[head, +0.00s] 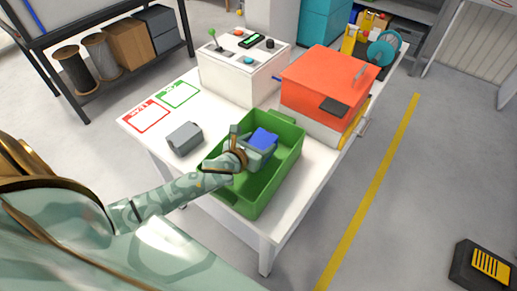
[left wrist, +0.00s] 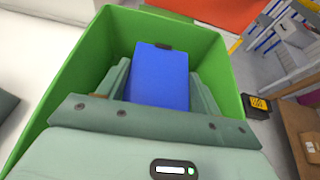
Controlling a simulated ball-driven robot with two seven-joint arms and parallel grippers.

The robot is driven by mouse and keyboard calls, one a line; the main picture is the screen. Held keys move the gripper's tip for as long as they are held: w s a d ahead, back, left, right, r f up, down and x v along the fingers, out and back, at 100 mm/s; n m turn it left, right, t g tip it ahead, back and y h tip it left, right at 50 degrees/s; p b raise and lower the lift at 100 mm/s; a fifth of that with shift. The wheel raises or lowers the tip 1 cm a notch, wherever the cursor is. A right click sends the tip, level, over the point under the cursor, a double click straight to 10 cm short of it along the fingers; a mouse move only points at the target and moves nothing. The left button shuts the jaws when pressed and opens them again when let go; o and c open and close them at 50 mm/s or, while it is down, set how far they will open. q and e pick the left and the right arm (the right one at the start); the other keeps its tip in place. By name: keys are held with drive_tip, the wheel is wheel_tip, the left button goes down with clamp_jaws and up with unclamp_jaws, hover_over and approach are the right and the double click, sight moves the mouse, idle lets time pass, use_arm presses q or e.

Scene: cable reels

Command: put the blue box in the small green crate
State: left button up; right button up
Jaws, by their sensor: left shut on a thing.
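The blue box (head: 263,139) is held by my left gripper (head: 255,146) over the small green crate (head: 262,199). In the left wrist view the blue box (left wrist: 158,78) sits between the two fingers of my left gripper (left wrist: 158,88), which is shut on it. The walls of the green crate (left wrist: 70,85) surround the box in that view. Whether the box touches the crate floor cannot be told. The crate stands on the white table (head: 235,222) near its front edge. My right gripper is not in view.
A grey block (head: 184,138) lies on the table left of the crate. A white control box (head: 240,77) and an orange-lidded box (head: 322,85) stand behind the crate. Red and green marked squares (head: 150,117) lie at the table's left. A shelf with reels (head: 66,96) stands back left.

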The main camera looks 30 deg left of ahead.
use_arm(q)
drive_tip(key=shift+f, duration=0.9)
drive_tip(key=shift+r, duration=0.15)
drive_tip(key=shift+s+d+f+b, duration=0.1)
drive_tip(key=shift+f+b, duration=0.35)
drive_tip(key=shift+f, duration=0.15)
